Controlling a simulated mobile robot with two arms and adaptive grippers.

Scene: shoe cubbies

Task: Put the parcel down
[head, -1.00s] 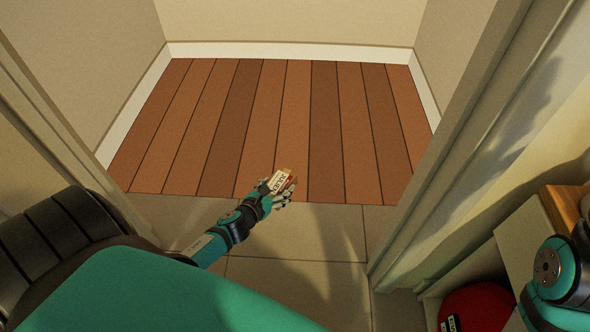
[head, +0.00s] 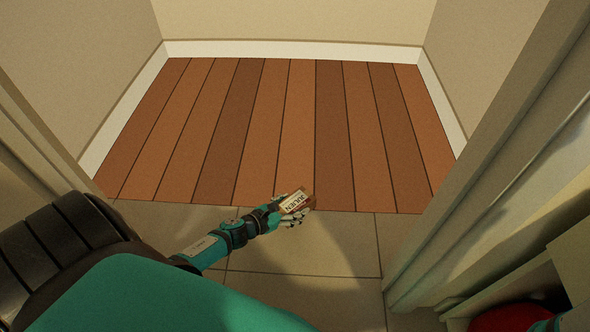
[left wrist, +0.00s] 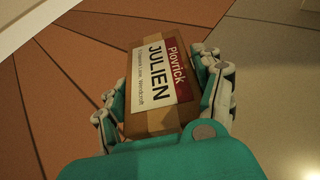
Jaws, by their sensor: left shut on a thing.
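The parcel (head: 296,201) is a small brown box with a white and dark red label. In the left wrist view the parcel (left wrist: 154,84) shows the words "Plovrick" and "JULIEN". My left gripper (head: 290,207) is shut on the parcel, with fingers on both sides of it. In the left wrist view the gripper (left wrist: 163,98) hides the parcel's near end. In the head view the parcel appears over the line where the tiles meet the wooden floor. Its height above the floor is hard to tell. My right gripper is not in view.
A bare wooden floor (head: 270,130) fills the alcove past the doorway, with walls and a white baseboard (head: 290,49) around it. Grey tiles (head: 300,255) lie on the near side. A door frame (head: 480,185) stands at right. A red object (head: 510,317) sits in a low cubby at lower right.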

